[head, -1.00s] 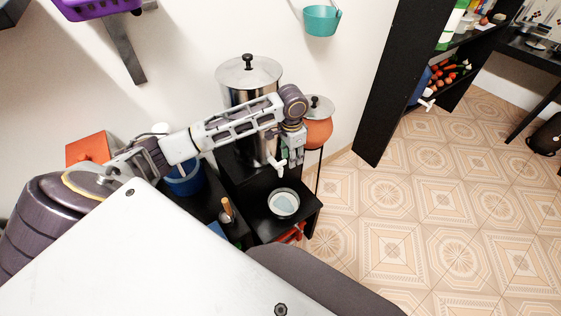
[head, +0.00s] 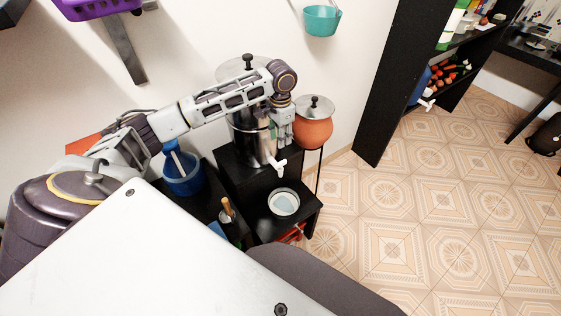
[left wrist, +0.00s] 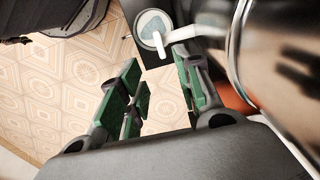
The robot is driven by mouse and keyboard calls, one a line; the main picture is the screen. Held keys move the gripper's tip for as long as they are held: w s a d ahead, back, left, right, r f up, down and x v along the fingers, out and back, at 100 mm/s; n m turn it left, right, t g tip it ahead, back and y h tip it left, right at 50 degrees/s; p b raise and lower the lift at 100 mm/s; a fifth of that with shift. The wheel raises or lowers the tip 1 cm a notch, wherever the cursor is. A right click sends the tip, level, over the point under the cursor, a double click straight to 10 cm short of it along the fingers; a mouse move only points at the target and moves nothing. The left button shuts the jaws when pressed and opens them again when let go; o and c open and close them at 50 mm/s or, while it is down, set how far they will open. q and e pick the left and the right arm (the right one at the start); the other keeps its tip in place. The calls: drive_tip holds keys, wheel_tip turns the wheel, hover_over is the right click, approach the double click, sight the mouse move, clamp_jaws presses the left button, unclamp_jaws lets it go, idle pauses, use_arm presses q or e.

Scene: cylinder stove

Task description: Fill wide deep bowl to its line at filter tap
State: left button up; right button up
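The wide deep bowl (head: 284,203) stands upright on the lower step of the black stand, below the filter's tap. Its inside shows a pale blue-grey surface that looks like water; I cannot make out the line. The steel cylinder filter (head: 249,122) stands on the upper step, partly hidden by my left arm. Its white tap (head: 279,165) sticks out at the front. My left gripper (head: 285,143) is above the tap, apart from it. In the left wrist view its green-padded fingers (left wrist: 158,92) are spread and empty, with the bowl (left wrist: 153,27) and tap (left wrist: 205,32) beyond. My right gripper is out of view.
An orange clay pot (head: 313,130) with a metal lid stands right of the filter. A blue bucket (head: 184,176) and a bottle (head: 227,211) are left of the stand. A black shelf (head: 388,90) stands further right. Tiled floor between is open.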

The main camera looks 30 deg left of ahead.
sight(281, 162)
use_arm(q)
drive_tip(key=shift+f, duration=6.8)
clamp_jaws()
